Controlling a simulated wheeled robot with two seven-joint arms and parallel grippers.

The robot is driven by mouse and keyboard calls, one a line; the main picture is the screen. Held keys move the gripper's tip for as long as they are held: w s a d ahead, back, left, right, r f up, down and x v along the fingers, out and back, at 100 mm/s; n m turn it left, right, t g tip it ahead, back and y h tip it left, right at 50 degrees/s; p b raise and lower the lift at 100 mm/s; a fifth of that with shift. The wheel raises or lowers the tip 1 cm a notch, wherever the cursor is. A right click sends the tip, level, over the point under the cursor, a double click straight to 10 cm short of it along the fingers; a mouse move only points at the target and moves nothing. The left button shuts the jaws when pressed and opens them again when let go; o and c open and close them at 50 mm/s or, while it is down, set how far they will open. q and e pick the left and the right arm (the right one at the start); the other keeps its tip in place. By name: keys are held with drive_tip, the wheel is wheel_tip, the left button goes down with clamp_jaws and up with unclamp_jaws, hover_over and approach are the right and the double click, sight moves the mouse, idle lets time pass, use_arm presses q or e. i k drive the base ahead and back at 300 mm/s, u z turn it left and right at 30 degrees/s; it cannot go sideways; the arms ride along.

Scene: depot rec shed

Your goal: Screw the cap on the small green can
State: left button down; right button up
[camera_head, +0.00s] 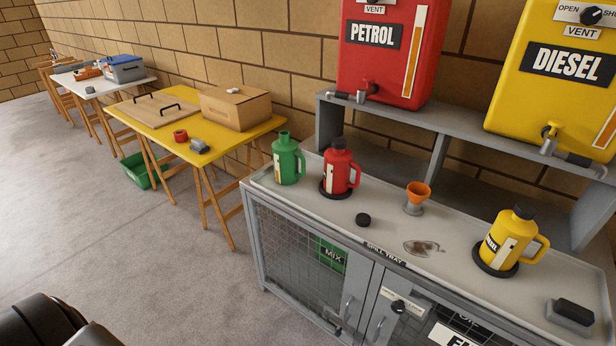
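The small green can (287,165) stands upright at the left end of the grey spill tray top. It has a green handle on its right side, a pale strip on its front and a bare green neck with no cap on it. A small round black cap (363,220) lies on the tray near its front edge, to the right of the green can and apart from it. Neither my left nor my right gripper shows in the head view.
A red can (336,172) and a yellow can (507,240), both black-capped, stand on dark round pads. An orange funnel (418,192) sits between them, behind a dark stain (424,247). A black block (572,313) lies at right.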

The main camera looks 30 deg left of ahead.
sight(286, 155)
drive_tip(key=z, duration=3.85)
drive_tip(key=k, duration=2.65)
drive_tip(key=u, duration=1.25)
drive_tip(key=i, duration=0.2)
drive_tip(key=z, duration=0.2)
